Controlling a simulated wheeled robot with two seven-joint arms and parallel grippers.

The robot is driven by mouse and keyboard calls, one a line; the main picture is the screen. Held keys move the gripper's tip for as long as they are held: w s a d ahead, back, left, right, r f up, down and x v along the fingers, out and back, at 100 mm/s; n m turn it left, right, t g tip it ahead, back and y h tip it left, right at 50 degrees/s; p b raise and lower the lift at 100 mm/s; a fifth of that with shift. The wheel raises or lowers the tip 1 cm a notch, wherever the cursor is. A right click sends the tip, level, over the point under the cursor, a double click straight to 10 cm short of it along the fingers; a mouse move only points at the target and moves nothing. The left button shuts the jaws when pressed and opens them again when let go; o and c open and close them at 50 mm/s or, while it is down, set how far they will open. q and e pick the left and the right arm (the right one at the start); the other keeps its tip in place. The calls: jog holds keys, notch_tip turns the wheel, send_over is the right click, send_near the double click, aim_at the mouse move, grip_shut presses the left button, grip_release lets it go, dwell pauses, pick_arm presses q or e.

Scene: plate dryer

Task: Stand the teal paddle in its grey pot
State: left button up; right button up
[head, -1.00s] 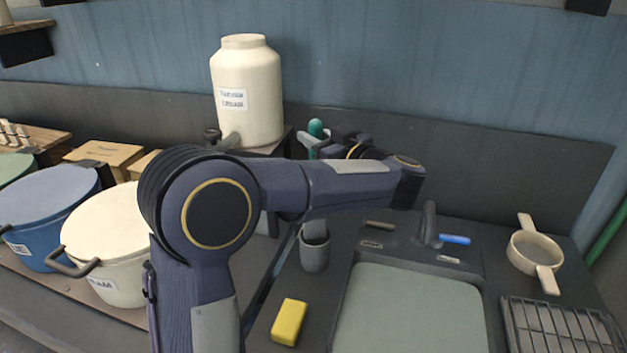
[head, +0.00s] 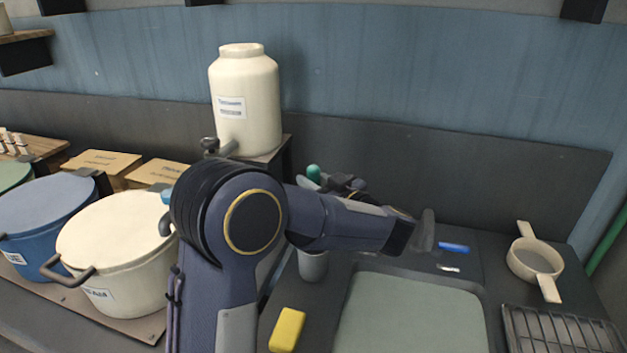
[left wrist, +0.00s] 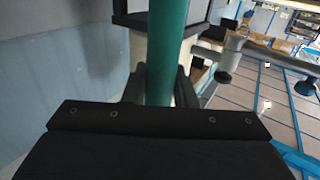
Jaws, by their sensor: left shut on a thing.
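The teal paddle (head: 314,172) shows in the head view only as a short teal handle end above my left gripper. My left gripper (head: 312,184) is shut on it, mostly hidden behind my own forearm. In the left wrist view the teal handle (left wrist: 166,45) runs upright between the fingers. The grey pot (head: 312,266) stands on the counter below the gripper; my arm covers its rim. The lower part of the paddle is hidden, so I cannot tell whether its end is inside the pot. My right gripper is not in view.
A cream jar (head: 246,110) with a tap stands behind on a raised stand. A yellow sponge (head: 287,330) lies in front of the pot. The sink (head: 415,315) is to the right, with a blue-handled item (head: 454,248) behind it. Lidded pots (head: 115,235) stand at left.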

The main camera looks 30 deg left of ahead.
pick_arm(q)
jog(key=o, duration=1)
